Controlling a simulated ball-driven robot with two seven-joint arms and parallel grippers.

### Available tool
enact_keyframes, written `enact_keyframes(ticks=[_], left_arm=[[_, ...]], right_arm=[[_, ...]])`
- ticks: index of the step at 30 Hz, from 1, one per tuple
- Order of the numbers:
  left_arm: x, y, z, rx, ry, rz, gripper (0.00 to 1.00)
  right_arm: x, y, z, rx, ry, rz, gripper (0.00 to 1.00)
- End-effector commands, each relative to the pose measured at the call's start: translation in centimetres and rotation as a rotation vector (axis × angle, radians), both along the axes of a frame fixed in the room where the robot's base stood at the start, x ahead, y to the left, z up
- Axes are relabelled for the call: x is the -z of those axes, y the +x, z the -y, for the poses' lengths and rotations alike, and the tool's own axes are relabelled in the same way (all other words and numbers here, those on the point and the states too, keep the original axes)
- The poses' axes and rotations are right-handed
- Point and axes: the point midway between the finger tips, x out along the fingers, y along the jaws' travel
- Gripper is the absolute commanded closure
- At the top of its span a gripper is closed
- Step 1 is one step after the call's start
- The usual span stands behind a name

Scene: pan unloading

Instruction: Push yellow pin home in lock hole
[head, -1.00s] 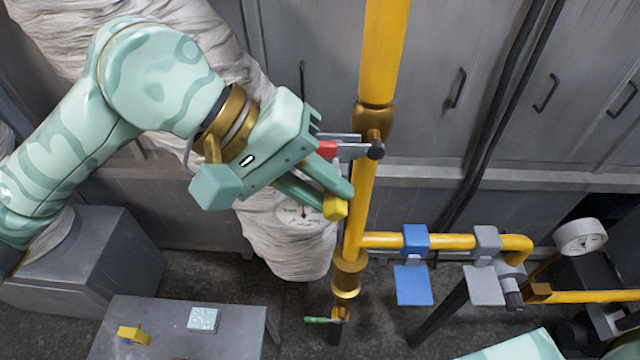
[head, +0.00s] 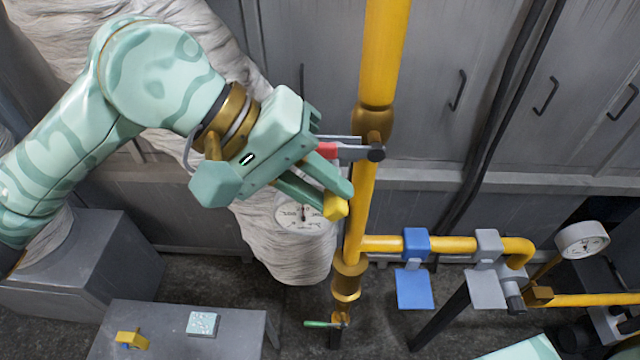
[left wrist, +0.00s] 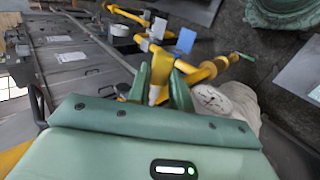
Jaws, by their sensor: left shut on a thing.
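My left gripper (head: 338,200) is beside the upright yellow pipe (head: 367,200), a little below the red part (head: 328,150) at the pipe. It is shut on a yellow piece, taken as the yellow pin (head: 335,207), whose end shows at the fingertips. The left wrist view shows the fingers (left wrist: 165,85) with a pale and yellow piece (left wrist: 156,92) between them. The lock hole cannot be made out; the fingers and the pipe cover that area. I cannot tell whether the pin touches anything. My right gripper is not in view.
A blue plate (head: 415,289) and a grey plate (head: 487,288) hang on the side pipe. A round gauge (head: 582,240) is at the right. Grey cabinets stand behind.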

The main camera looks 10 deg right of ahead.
Motion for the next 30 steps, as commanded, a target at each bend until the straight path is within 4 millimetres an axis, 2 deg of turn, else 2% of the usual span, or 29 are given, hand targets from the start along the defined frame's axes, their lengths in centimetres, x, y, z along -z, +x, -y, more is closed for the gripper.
enact_keyframes(ticks=[30], left_arm=[[0.0, 1.4, 0.4, 0.0, 0.0, 0.0, 1.0]], right_arm=[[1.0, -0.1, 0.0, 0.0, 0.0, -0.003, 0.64]])
